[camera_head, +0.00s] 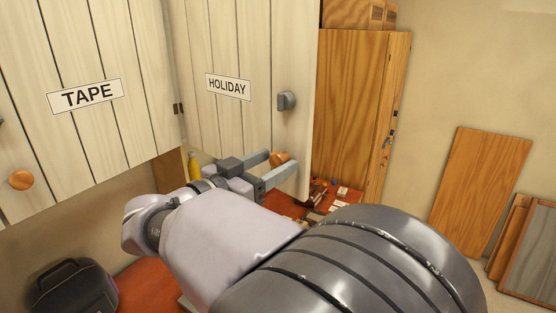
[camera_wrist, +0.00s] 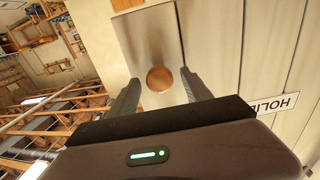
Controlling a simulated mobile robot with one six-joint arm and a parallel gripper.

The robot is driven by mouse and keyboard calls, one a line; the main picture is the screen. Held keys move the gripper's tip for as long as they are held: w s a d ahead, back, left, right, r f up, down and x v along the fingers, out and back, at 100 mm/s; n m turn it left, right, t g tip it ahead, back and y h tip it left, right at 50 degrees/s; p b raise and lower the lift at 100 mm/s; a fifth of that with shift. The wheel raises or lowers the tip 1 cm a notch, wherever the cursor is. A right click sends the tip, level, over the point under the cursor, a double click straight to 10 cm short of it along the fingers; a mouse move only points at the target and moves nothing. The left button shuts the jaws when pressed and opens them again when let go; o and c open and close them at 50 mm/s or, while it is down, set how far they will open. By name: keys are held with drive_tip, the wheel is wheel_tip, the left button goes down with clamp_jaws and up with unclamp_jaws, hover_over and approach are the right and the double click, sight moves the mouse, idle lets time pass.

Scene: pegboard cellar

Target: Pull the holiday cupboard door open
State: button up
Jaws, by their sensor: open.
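The holiday cupboard door (camera_head: 235,50) is pale wood with a HOLIDAY label (camera_head: 228,87), partly seen in the wrist view (camera_wrist: 273,103). A round copper-brown knob (camera_head: 279,157) sits low near its right edge. In the wrist view the knob (camera_wrist: 159,79) lies between the two fingers of my gripper (camera_wrist: 160,74), with gaps visible on both sides. My gripper (camera_head: 283,161) is open at the knob in the head view. The door's face stands at an angle to the TAPE door; I cannot tell whether it is ajar.
The TAPE door (camera_head: 60,50) with its own knob (camera_head: 21,180) is at left. A grey fitting (camera_head: 287,101) sits above the holiday knob. A red worktop (camera_head: 146,285) with small items and a yellow bottle (camera_head: 195,166) lies below. A black bag (camera_head: 72,289) is lower left.

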drive_tip(key=shift+s+a+f, duration=0.15)
drive_tip(key=shift+s+a, duration=0.05)
drive_tip(key=b+v, duration=0.2)
drive_tip(key=v, duration=1.4)
drive_tip(key=shift+s+a+b, duration=0.25)
drive_tip(key=shift+s+b, duration=0.05)
drive_tip(key=shift+s, duration=0.05)
